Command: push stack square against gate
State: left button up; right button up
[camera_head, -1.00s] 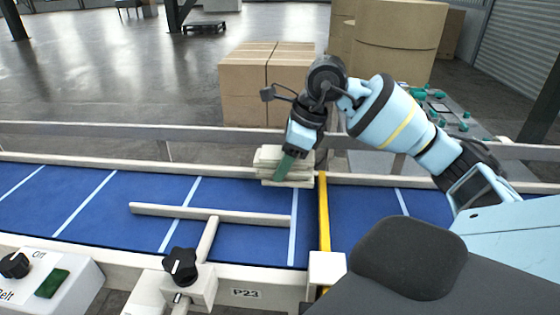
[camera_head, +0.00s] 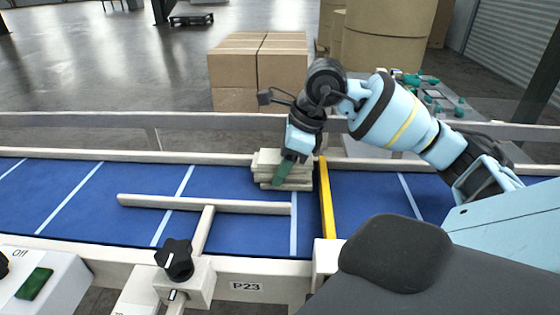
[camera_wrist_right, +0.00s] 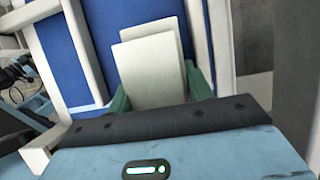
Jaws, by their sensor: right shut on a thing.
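The stack of cream, flat slabs (camera_head: 268,161) stands on the blue belt near the far rail, its layers slightly uneven. The yellow gate (camera_head: 327,205) crosses the belt just right of it; the stack lies very close, and I cannot tell whether they touch. My right gripper (camera_head: 284,172) reaches down over the stack, with a green finger against its near side. In the right wrist view the green fingers (camera_wrist_right: 158,90) flank the stack (camera_wrist_right: 152,72), whose upper slabs sit offset from each other. My left gripper is out of view.
A cream T-shaped guide bar (camera_head: 165,203) lies across the belt left of the stack, with a black knob (camera_head: 175,258) at the near rail. A control box (camera_head: 40,285) is at the near left. Cardboard boxes (camera_head: 258,65) stand beyond the far rail.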

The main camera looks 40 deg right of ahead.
jog(key=shift+s+d+b, duration=0.35)
jog(key=shift+s+d, duration=0.35)
jog(key=shift+s, duration=0.1)
dwell(3.1)
jog(key=shift+w+a+f, duration=0.1)
dwell(0.6)
jog(key=o, duration=1.1)
jog(key=shift+c, duration=0.2)
jog(key=v, duration=0.8)
jog(key=shift+a, duration=0.1)
jog(key=shift+a+f, duration=0.1)
jog(key=shift+f, duration=0.05)
